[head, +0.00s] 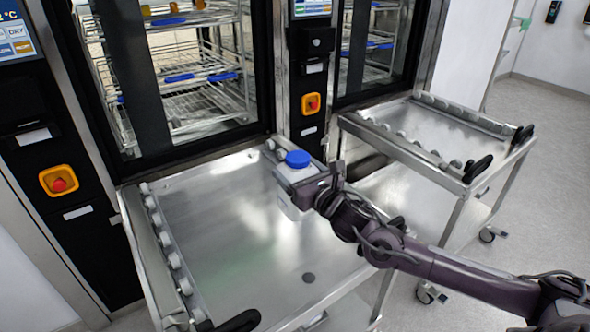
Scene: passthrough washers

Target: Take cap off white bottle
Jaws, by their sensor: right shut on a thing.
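A white bottle (289,205) with a blue cap (298,158) is held over the right part of a steel cart top. The cap sits on the bottle's top. My right gripper (303,185) is shut on the bottle's upper body, just below the cap, with its arm coming in from the lower right. The bottle looks about upright. I cannot tell whether its base touches the cart. My left gripper is not in view.
The steel cart (220,215) has rollers along its sides and a bare surface. A second cart (430,125) stands to the right. Washers with glass doors (190,75) stand behind, with racks inside. An orange-framed red button (59,181) is at the left. Floor is clear at far right.

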